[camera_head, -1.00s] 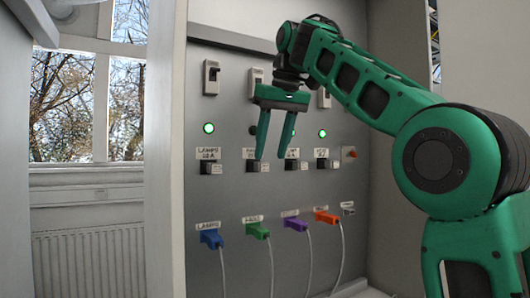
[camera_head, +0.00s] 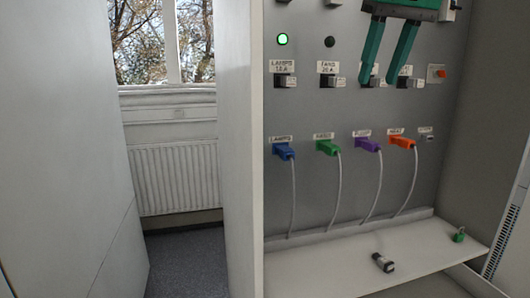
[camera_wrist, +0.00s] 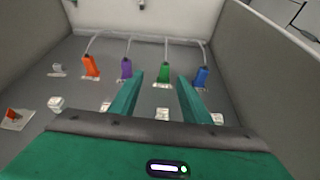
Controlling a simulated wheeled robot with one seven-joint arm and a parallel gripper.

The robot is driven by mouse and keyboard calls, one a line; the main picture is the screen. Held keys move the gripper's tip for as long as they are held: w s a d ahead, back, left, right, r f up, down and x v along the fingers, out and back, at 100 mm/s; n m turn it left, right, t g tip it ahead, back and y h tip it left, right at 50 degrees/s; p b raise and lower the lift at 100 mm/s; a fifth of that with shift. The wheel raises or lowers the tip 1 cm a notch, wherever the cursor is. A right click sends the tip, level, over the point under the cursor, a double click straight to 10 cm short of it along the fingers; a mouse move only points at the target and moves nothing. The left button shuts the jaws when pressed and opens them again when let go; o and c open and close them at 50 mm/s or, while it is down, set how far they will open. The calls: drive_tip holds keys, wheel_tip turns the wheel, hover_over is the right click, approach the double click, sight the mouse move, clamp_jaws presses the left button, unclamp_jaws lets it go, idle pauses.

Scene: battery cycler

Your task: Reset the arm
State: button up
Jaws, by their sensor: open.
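My gripper (camera_head: 388,52) is green, with two long fingers spread apart and nothing between them. In the head view it hangs at the top right, in front of the grey panel (camera_head: 300,112), and its fingertips overlap the row of labelled switches. In the wrist view my gripper (camera_wrist: 157,82) points toward the row of coloured plugs, with the purple plug (camera_wrist: 126,68) and the green plug (camera_wrist: 164,72) beyond the fingertips. Most of my arm is outside the head view.
Blue (camera_head: 283,150), green (camera_head: 327,147), purple (camera_head: 368,144) and orange (camera_head: 402,142) plugs with cables sit in the panel. A small dark-and-white cylinder (camera_head: 383,262) and a green-topped item (camera_head: 459,235) lie on the white shelf (camera_head: 325,268). A radiator (camera_head: 177,177) stands left.

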drive_tip(key=s+d+f+m+g+h, duration=0.1)
drive_tip(key=s+d+f+m, duration=0.2)
drive_tip(key=f, duration=0.5)
drive_tip(key=s+d+f+g, duration=0.1)
drive_tip(key=s+d+f, duration=0.2)
drive_tip(key=d+f, duration=0.3)
drive_tip(key=s+d+f+m+h, duration=0.1)
drive_tip(key=s+d+f+m, duration=0.2)
drive_tip(key=f, duration=0.6)
drive_tip(key=s+d+f+m+g+y, duration=0.1)
drive_tip(key=s+d+f+m+g, duration=0.1)
drive_tip(key=s+f, duration=1.5)
wheel_tip(320, 180, down, 4)
drive_tip(key=shift+r+y, duration=0.1)
drive_tip(key=shift+y, duration=0.2)
drive_tip(key=shift+w+f, duration=0.25)
drive_tip(key=shift+w, duration=0.3)
